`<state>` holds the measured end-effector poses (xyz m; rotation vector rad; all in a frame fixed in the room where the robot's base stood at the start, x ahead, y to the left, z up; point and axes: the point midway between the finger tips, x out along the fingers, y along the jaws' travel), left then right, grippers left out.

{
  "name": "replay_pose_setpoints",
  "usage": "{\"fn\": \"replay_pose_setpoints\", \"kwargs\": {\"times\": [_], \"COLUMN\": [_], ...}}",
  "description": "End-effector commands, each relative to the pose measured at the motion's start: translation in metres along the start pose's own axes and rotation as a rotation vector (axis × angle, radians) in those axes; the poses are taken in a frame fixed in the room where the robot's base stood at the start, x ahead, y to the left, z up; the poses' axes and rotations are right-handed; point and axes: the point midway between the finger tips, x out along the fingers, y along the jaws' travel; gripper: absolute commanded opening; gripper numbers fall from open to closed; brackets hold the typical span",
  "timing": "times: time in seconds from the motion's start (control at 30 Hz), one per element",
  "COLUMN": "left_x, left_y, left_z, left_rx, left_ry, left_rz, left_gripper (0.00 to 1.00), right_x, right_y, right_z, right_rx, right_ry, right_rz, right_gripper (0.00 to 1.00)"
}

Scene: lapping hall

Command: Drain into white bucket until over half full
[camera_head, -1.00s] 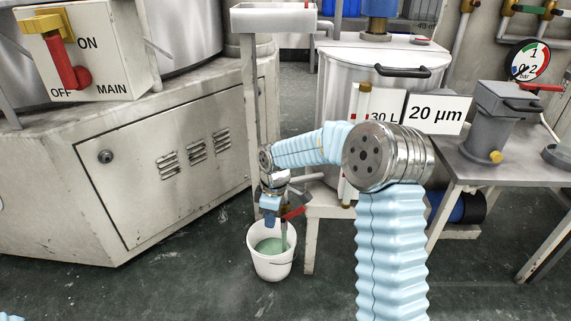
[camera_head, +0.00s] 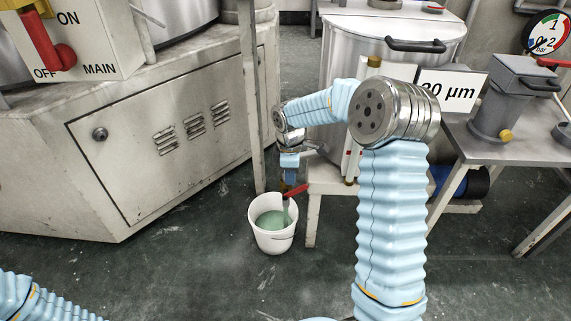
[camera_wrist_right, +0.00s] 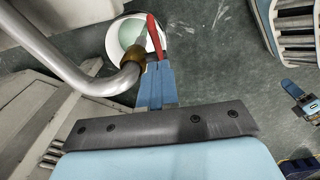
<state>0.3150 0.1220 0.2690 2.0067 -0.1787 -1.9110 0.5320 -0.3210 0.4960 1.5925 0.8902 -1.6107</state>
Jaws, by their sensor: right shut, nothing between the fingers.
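The white bucket (camera_head: 273,242) stands upright on the floor with pale green liquid (camera_head: 270,220) in it, its surface below the rim. Its exact level is hard to judge. The drain tap with its red lever (camera_head: 297,191) is above the bucket; a thin greenish strand (camera_head: 286,212) runs down from it into the bucket. My right gripper (camera_head: 290,178) is shut and empty, close by the lever. In the right wrist view its blue fingers (camera_wrist_right: 157,85) lie just below the red lever (camera_wrist_right: 153,35), beside the brass fitting (camera_wrist_right: 133,56). Whether they touch is unclear.
A steel tank (camera_head: 345,45) stands behind my right arm. A metal table (camera_head: 465,145) is at the right and a large cabinet (camera_head: 170,150) at the left. The floor in front of the bucket is clear. My left arm shows at the lower left corner.

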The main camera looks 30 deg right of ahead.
Motion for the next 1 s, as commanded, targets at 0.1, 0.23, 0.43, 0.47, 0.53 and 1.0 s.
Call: {"fn": "replay_pose_setpoints", "kwargs": {"times": [0.1,0.23,0.43,0.47,0.53,1.0], "left_x": [0.001,0.001,0.001,0.001,0.001,0.008], "left_y": [-0.001,-0.001,-0.001,-0.001,-0.001,-0.005], "left_z": [0.0,0.0,0.0,0.0,0.0,-0.001], "left_rx": [0.0,0.0,-0.001,0.0,0.0,-0.003], "left_ry": [0.001,0.001,0.001,0.001,0.001,0.004], "left_rz": [0.0,-0.001,-0.001,-0.001,-0.001,-0.003], "left_gripper": [0.33,0.33,0.33,0.33,0.33,0.33], "right_x": [0.01,0.014,0.015,0.015,0.015,0.022], "right_y": [0.0,0.0,0.0,0.0,0.0,0.0], "right_z": [0.007,0.012,0.012,0.012,0.012,0.026], "right_rx": [-0.001,-0.002,-0.002,-0.002,-0.002,0.005], "right_ry": [0.0,0.001,0.001,0.001,0.001,0.141], "right_rz": [-0.001,0.001,0.001,0.001,0.001,0.0], "right_gripper": [0.0,0.0,0.0,0.0,0.0,0.0]}}
